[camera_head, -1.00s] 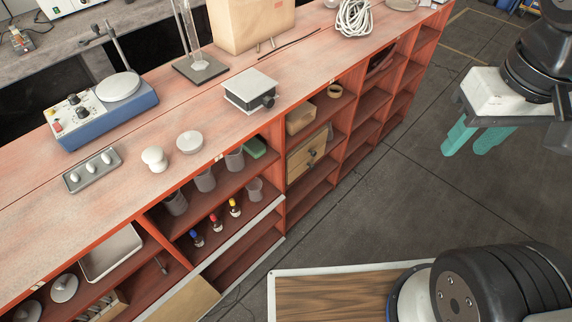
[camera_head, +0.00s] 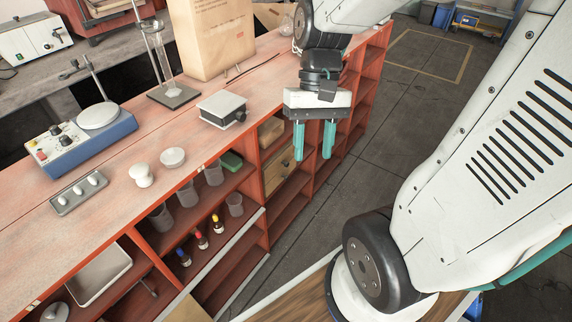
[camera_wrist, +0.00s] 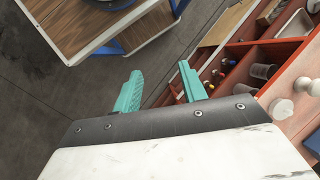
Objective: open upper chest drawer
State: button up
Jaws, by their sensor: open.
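The small wooden chest (camera_head: 275,178) sits in a compartment of the red shelf bench, below the top. A dark knob (camera_head: 284,163) shows on its front. The front appears closed, and its upper part and right side are partly hidden by my gripper. My gripper (camera_head: 313,156) hangs in front of the bench, to the right of the chest in the head view, with its two teal fingers apart and empty. The fingers also show in the wrist view (camera_wrist: 158,75), pointing past the shelves. I cannot make out the chest in the wrist view.
The red bench (camera_head: 110,205) carries a grey box (camera_head: 222,109), a paper bag (camera_head: 212,40), and a blue stirrer (camera_head: 90,145). Cups and small bottles (camera_head: 201,240) stand on shelves left of the chest. The floor (camera_head: 385,130) beside the bench is open.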

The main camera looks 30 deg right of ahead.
jog(key=w+d+f+m+y, duration=0.2)
jog(key=w+f+m+y, duration=0.6)
jog(key=f, duration=0.4)
jog(key=m+t+h, duration=0.4)
jog(key=m+t, duration=1.6)
send_near(288, 165)
jog(key=w, duration=0.1)
jog(key=x, duration=0.7)
jog(key=shift+w+a+r, duration=0.1)
jog(key=shift+a, duration=0.1)
jog(key=shift+c, duration=0.3)
